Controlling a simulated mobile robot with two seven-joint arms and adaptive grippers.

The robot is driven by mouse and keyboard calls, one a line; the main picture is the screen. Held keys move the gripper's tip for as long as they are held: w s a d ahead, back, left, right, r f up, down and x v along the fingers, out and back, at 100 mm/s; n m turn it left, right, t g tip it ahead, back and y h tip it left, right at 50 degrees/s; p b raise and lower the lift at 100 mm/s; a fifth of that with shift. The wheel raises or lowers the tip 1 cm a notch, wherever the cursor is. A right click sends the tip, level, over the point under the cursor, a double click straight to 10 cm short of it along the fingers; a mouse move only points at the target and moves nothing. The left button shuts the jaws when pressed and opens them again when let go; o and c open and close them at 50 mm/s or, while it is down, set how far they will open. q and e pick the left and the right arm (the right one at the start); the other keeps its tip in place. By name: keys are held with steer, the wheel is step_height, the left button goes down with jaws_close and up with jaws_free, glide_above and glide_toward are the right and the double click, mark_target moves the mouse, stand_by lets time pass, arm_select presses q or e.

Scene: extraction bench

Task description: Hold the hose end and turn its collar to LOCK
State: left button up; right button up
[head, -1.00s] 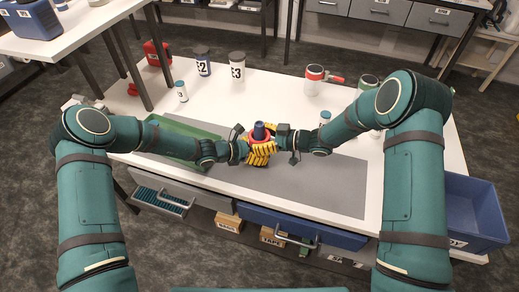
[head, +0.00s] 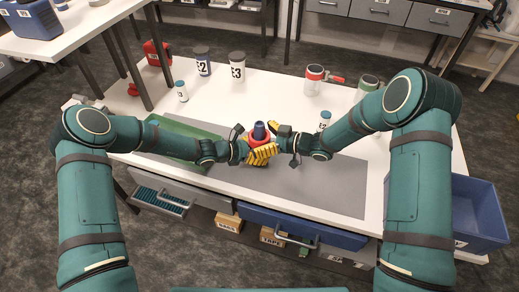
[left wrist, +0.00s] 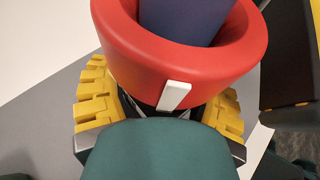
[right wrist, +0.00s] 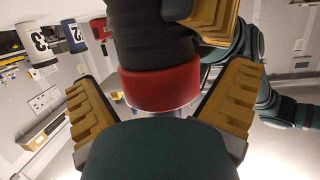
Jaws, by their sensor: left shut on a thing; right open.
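The hose end shows its dark blue top (head: 259,130) and red collar (head: 257,143) at mid-table in the head view. The left wrist view shows the red collar (left wrist: 120,35) with a white mark (left wrist: 174,95) on its side. My left gripper (head: 262,153) is shut on the hose end, its yellow fingers below the collar. My right gripper (head: 281,138) is open at the right of the collar. In the right wrist view, its spread yellow fingers lie either side of the red collar (right wrist: 158,88), with the black ribbed hose (right wrist: 150,45). LOCK lettering cannot be read.
A grey mat (head: 335,190) covers the front of the white table, with a green tray (head: 160,145) at left. Jars marked E2 (head: 203,62) and E3 (head: 237,67) and a red-banded jar (head: 313,80) stand behind. A small bottle (head: 324,120) stands near my right forearm.

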steer(key=v, duration=0.8)
steer(key=shift+d, duration=0.2)
